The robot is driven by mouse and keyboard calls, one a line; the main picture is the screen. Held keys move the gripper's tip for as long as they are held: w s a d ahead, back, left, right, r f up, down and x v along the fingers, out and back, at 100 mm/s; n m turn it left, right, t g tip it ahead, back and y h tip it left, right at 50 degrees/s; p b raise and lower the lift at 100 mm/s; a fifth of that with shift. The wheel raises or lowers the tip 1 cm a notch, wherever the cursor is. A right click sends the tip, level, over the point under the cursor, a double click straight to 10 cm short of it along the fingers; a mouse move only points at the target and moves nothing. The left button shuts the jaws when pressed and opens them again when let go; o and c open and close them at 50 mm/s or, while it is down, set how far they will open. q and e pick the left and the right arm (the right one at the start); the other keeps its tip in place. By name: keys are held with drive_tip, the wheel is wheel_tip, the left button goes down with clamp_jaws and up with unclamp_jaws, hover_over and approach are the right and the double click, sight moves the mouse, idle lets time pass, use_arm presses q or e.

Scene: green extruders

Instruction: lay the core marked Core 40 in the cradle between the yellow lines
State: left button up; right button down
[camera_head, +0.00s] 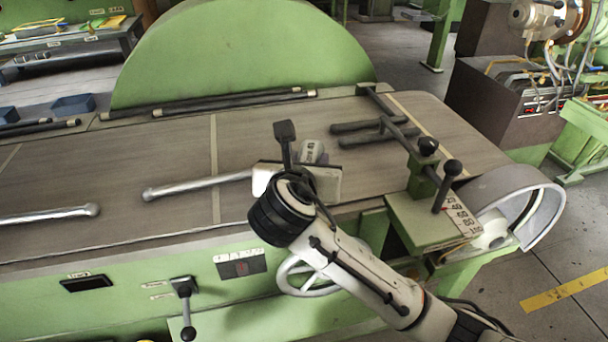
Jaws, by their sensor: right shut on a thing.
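My right gripper (298,165) reaches in from the lower right over the table top. It is shut on a short grey cylindrical piece (312,151) with a pale label, which appears to be the core. The label's print is too small and tilted to read surely. The gripper and wrist hide most of this piece, and I cannot tell whether it touches the surface. A pale yellow line (213,150) crosses the table to its left, and another (420,118) lies to its right. Dark prongs (365,127) lie between the lines, right of the gripper. My left gripper is not in view.
A silver bar (195,185) lies left of the gripper, and another (45,215) farther left. Long dark rods (220,103) lie along the back below a large green disc (245,50). Black-knobbed levers (447,182) and a numbered plate (462,215) stand at the right end.

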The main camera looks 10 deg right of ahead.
drive_tip(key=shift+f, duration=1.6)
drive_tip(key=shift+f, duration=0.1)
drive_tip(key=c, duration=1.1)
unclamp_jaws()
drive_tip(key=shift+f, duration=0.1)
